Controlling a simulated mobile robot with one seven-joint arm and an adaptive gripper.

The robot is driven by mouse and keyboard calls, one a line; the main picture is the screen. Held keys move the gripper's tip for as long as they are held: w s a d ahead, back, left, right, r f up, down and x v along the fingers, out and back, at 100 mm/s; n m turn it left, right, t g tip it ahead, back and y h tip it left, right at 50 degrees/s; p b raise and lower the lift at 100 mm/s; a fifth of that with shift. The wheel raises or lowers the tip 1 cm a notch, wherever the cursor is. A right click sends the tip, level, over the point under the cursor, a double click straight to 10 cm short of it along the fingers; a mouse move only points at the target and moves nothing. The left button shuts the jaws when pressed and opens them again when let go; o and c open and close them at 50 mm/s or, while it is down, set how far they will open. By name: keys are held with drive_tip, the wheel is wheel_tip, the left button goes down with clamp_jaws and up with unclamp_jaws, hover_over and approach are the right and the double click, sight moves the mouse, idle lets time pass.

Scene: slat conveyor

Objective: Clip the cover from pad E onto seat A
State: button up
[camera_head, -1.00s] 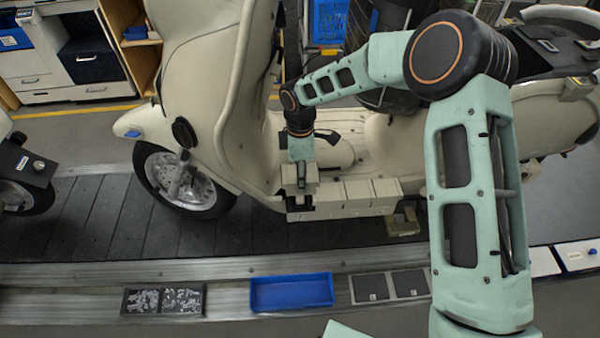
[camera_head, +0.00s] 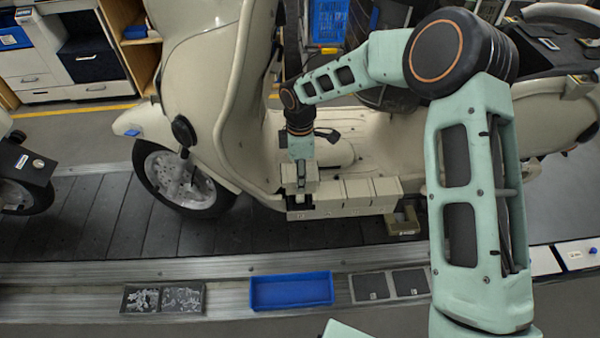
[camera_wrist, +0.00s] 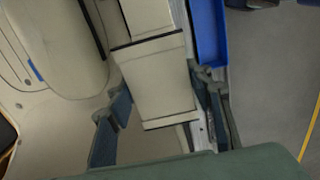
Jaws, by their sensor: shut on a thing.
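My gripper (camera_head: 300,186) is over the left end of a row of beige box-like units on the scooter's side. In the wrist view its two dark fingers (camera_wrist: 162,112) stand on either side of a beige, block-shaped cover (camera_wrist: 155,85), shut on it. In the head view the held cover (camera_head: 288,174) sits at the row's left end, partly hidden by the gripper. I cannot tell whether it is seated or just above. The marks on the row's front (camera_head: 325,213) are too small to read, so I cannot confirm which is seat A. Pad E cannot be identified.
Beige blocks (camera_head: 358,192) stand close to the right of my gripper. The scooter body (camera_head: 200,85) rises behind and left. A blue tray (camera_head: 291,290), dark pads (camera_head: 371,287) and a tray of small parts (camera_head: 162,298) lie along the front rail. The slats at left are clear.

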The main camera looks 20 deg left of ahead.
drive_tip(key=shift+f, duration=0.15)
drive_tip(key=shift+f+b, duration=2.8)
drive_tip(key=shift+f, duration=0.8)
drive_tip(key=shift+f+b, duration=0.55)
drive_tip(key=shift+b, duration=0.1)
drive_tip(key=o, duration=1.2)
drive_tip(key=shift+o, duration=0.2)
